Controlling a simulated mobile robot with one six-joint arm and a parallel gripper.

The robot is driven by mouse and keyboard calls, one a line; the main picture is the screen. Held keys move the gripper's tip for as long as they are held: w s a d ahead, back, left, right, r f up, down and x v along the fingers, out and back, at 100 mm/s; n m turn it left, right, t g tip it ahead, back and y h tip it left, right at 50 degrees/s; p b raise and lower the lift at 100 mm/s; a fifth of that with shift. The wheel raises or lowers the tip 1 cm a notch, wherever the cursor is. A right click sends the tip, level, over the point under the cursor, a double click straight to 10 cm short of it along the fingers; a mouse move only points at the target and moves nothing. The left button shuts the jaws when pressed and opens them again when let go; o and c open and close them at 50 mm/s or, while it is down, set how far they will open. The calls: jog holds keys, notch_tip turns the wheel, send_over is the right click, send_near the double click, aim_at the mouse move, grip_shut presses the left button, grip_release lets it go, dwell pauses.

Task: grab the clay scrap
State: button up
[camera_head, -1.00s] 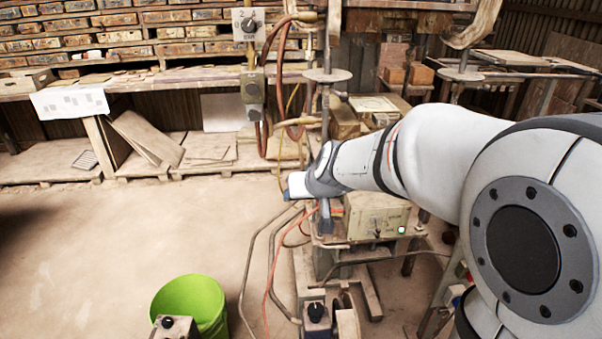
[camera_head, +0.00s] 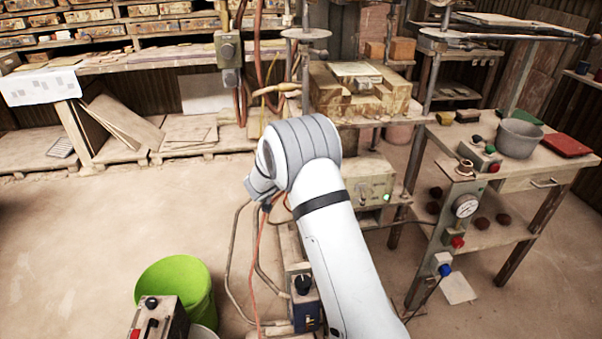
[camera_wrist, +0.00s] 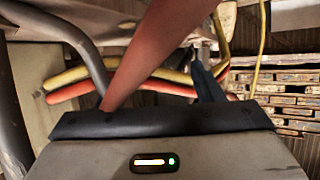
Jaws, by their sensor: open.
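I cannot make out a clay scrap for certain in either view. Several dark reddish-brown lumps (camera_head: 481,223) lie on the lower shelf of the cart at the right in the head view; they may be clay, but I cannot tell. My gripper (camera_head: 268,204) is in front of the press, well left of that cart, mostly hidden by my wrist. In the wrist view a dark finger (camera_wrist: 205,85) shows, while a reddish hose crosses close in front and hides the other side. I see nothing held; my gripper is open.
The press (camera_head: 358,92) stands behind my arm, with a control box (camera_head: 365,190) showing a green light. Hoses (camera_head: 240,270) run beside my gripper. A green bucket (camera_head: 178,283) stands at lower left. The cart (camera_head: 545,160) bears a grey pot (camera_head: 518,139). Floor at left is clear.

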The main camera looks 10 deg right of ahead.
jog(key=x, duration=0.7)
jog(key=shift+w+d+f, duration=0.1)
jog(key=shift+w+d, duration=0.15)
jog(key=shift+d, duration=0.05)
jog(key=shift+c, duration=0.4)
jog(key=c, duration=1)
